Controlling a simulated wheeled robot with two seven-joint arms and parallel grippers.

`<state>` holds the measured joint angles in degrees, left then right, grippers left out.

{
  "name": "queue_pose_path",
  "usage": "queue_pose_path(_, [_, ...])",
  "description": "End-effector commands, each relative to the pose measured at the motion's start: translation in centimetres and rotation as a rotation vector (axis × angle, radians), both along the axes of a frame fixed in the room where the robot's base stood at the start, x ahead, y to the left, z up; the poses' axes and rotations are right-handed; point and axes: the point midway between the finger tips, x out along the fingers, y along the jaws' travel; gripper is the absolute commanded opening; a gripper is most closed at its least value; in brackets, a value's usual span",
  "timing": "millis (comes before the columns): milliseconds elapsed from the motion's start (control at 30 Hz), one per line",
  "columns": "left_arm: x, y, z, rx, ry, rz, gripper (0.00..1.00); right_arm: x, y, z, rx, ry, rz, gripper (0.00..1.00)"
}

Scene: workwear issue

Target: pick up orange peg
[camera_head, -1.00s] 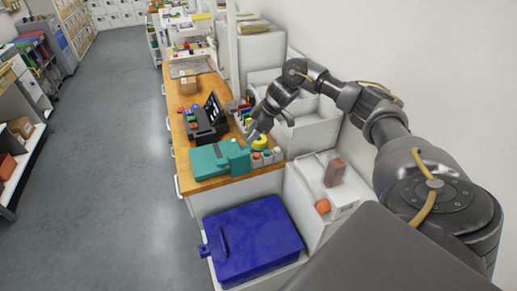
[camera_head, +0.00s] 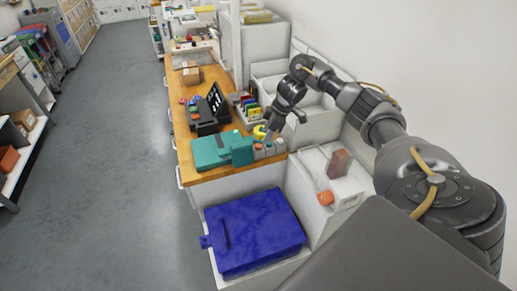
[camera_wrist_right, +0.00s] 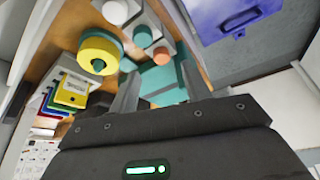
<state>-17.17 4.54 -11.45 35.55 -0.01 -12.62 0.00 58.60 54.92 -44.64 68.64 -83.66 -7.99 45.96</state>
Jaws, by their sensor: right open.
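In the right wrist view an orange round peg top (camera_wrist_right: 161,55) stands in a small grey-white holder, beyond my open right fingers. In the head view my right gripper (camera_head: 268,134) hangs above the bench's near right corner, over the small grey holders (camera_head: 269,149), whose tops are too small to make out. My left gripper is not in view.
A yellow roll (camera_head: 259,132) and teal folded cloth (camera_head: 211,152) lie close by on the wooden bench. A dark terminal (camera_head: 207,115) stands behind. A blue case (camera_head: 252,232) sits below in front. A white unit (camera_head: 345,190) stands to the right.

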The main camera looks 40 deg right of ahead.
Motion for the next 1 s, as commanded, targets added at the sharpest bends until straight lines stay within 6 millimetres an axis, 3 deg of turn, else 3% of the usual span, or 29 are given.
queue_pose_path(333, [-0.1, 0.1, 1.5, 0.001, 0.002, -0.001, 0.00, 1.2, 1.7, -3.9, 0.002, 0.004, 0.001, 0.48])
queue_pose_path(633, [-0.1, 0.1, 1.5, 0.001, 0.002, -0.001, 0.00, 1.3, 1.8, -4.4, 0.001, 0.001, 0.000, 0.47])
queue_pose_path(1000, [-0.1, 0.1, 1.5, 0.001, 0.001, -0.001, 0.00, 1.3, 1.8, -4.4, 0.001, 0.001, 0.000, 0.00])
